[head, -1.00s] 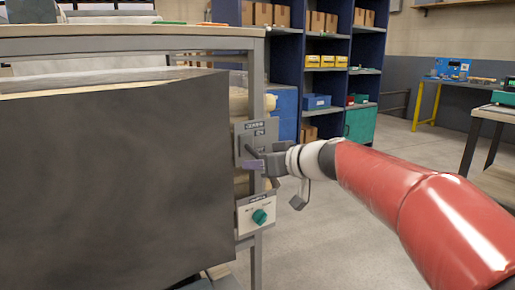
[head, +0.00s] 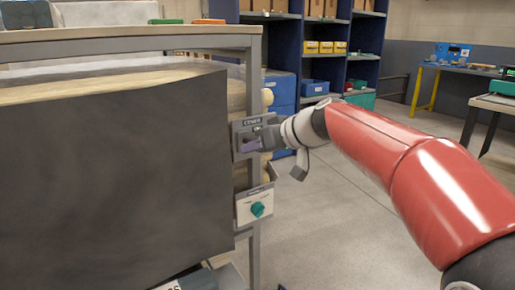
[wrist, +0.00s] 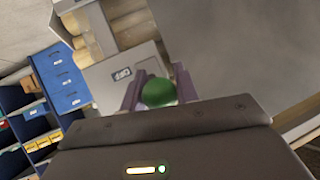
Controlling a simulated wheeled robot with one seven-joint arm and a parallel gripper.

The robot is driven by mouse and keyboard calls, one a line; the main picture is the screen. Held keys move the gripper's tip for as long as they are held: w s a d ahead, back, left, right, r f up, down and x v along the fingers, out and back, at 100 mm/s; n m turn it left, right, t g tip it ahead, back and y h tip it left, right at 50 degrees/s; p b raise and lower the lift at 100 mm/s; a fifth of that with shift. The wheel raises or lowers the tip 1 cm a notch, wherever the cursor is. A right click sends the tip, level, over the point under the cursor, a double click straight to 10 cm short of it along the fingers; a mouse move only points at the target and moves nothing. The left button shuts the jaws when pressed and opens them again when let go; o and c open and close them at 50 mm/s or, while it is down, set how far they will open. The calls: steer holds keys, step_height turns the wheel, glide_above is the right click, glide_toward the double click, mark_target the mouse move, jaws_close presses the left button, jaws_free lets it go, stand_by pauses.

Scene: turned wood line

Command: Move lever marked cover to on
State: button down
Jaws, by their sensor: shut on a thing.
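The lever panel (head: 238,143) is a grey plate on the right post of the machine frame, with a small label that seems to read COVER at its top. My gripper (head: 256,143) is at this plate, with its purple-grey fingers across its face. In the wrist view the fingers (wrist: 155,94) are shut around a round green knob (wrist: 158,92), the end of the lever. A small plate that seems to read OFF (wrist: 122,74) shows just beyond the knob. The lever's shaft is mostly hidden by my gripper, so its exact angle is unclear.
A lower white panel with a green rotary knob (head: 258,209) sits under the lever panel. A large dark sheet (head: 110,180) fronts the machine at left, with pale wood behind it. Blue shelves (head: 325,70) stand behind. Floor to the right is clear.

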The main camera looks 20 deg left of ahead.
steer(key=shift+a+r, duration=0.1)
steer(key=shift+r, duration=0.7)
steer(key=c, duration=1.1)
jaws_free()
steer(key=shift+c, duration=0.2)
steer(key=shift+o, duration=0.3)
steer(key=shift+f, duration=0.25)
steer(key=b+v, duration=0.1)
steer(key=v, duration=0.7)
steer(key=shift+f, duration=0.1)
